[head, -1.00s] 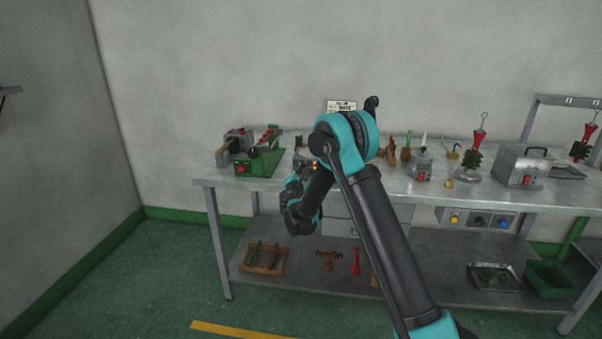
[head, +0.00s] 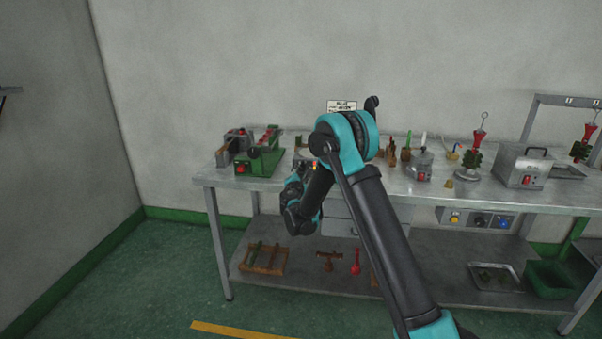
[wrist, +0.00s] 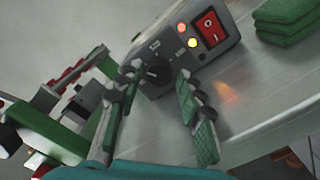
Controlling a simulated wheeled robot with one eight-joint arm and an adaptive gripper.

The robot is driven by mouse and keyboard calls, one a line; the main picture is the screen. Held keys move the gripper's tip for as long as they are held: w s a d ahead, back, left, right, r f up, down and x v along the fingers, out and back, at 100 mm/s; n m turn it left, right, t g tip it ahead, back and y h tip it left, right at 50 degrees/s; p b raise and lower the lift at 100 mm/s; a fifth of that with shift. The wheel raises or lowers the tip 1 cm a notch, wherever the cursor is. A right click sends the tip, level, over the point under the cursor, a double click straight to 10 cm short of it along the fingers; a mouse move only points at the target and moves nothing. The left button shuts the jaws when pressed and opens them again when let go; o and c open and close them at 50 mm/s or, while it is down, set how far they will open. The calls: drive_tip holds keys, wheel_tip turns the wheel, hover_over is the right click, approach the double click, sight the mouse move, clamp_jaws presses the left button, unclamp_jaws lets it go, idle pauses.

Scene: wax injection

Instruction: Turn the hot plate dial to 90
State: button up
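The hot plate (wrist: 178,45) is a grey metal box in the upper middle of the wrist view, with a lit red rocker switch, a red lamp and a yellow lamp. Its black round dial (wrist: 156,72) is on the same face, left of the lamps. My gripper (wrist: 159,80) is open, its two green-padded fingers on either side of the dial. I cannot tell whether either finger touches it. The marks around the dial are too small to read. In the head view my arm hides most of the hot plate and the dial.
A green clamp-like machine (head: 262,161) stands left of the hot plate on the metal bench (head: 480,193). Folded green cloths (wrist: 290,20) lie to its right in the wrist view. Tools, a small pot (head: 419,166) and a metal box (head: 523,166) stand farther right.

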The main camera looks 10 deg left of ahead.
drive_tip(key=shift+o, duration=0.5)
drive_tip(key=s, duration=1.2)
drive_tip(key=shift+a, duration=0.2)
drive_tip(key=s+d+r+m+g+h, duration=0.15)
drive_tip(key=s+d+m, duration=0.25)
drive_tip(key=d, duration=0.5)
drive_tip(key=s+d+m+g+h, duration=0.1)
drive_tip(key=s+d+m+g, duration=0.3)
drive_tip(key=d, duration=0.6)
drive_tip(key=s+d+m+g+h, duration=0.25)
drive_tip(key=d+m, duration=0.25)
drive_tip(key=d, duration=0.4)
drive_tip(key=s+d+f+m+g+y, duration=0.1)
drive_tip(key=s+d+m+g, duration=0.15)
drive_tip(key=s, duration=0.45)
drive_tip(key=s+d+f+m+g+y, duration=0.1)
drive_tip(key=s+d+f+m, duration=0.1)
drive_tip(key=s+d+m, duration=0.3)
drive_tip(key=s+a+f+m+g+y, duration=0.1)
drive_tip(key=s+f+m, duration=0.1)
drive_tip(key=s, duration=0.6)
drive_tip(key=s+a+f+m+g+y, duration=0.1)
drive_tip(key=s+f+m+y, duration=0.1)
drive_tip(key=s, duration=0.7)
drive_tip(key=shift+f+y, duration=0.15)
drive_tip(key=shift+y, duration=0.15)
drive_tip(key=shift+w+m, duration=0.1)
drive_tip(key=shift+m, duration=0.15)
